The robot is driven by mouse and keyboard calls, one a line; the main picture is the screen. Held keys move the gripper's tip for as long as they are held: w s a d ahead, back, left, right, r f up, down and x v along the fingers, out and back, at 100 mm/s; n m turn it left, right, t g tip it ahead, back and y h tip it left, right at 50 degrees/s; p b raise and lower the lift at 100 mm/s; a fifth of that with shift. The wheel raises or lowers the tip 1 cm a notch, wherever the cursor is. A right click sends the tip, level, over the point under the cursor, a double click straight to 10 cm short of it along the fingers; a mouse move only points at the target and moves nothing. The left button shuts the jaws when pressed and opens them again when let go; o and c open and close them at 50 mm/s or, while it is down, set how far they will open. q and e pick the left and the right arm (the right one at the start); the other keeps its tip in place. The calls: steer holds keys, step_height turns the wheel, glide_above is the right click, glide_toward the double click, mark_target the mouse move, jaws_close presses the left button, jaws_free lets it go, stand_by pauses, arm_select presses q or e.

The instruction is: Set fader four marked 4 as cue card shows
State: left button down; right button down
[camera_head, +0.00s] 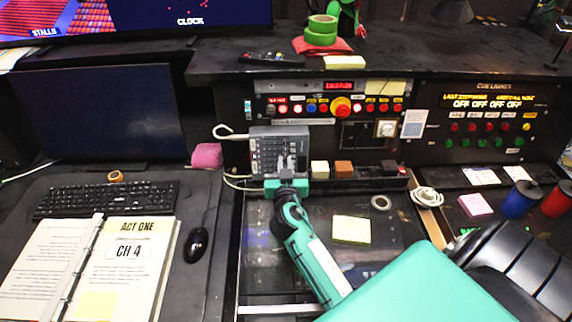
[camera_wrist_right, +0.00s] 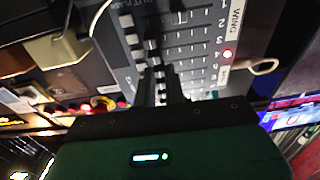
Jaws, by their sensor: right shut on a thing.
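The grey fader panel (camera_head: 262,134) stands upright at the back of the desk, left of centre. In the right wrist view the panel (camera_wrist_right: 196,12) carries a WING label, numbered fader rows and a lit red light beside the 4. My right gripper (camera_head: 287,172) is at the panel's lower part; in the wrist view its fingers (camera_wrist_right: 160,74) are closed at the faders, shut on a fader knob. The fingers hide the knob, and I cannot read its exact setting. The page reading ACT ONE, CH 4 (camera_head: 129,251) lies at the lower left. My left gripper is not in view.
A row of coloured buttons (camera_head: 340,107) is right of the panel. Small blocks (camera_head: 320,168) stand beside my right gripper. A keyboard (camera_head: 105,199) and mouse (camera_head: 196,244) are left. A yellow note (camera_head: 351,229) lies on the dark desk surface.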

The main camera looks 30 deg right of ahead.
mark_target(270, 155)
steer(key=w+a+b, duration=0.1)
steer(key=a+b, duration=0.1)
steer(key=a, duration=0.1)
steer(key=shift+w+f, duration=0.2)
steer(key=shift+w, duration=0.2)
steer(key=shift+w+a+r, duration=0.15)
steer(key=shift+w+a, duration=0.1)
steer(key=shift+a, duration=0.1)
steer(key=c, duration=1.4)
jaws_free()
steer(key=shift+c, duration=0.2)
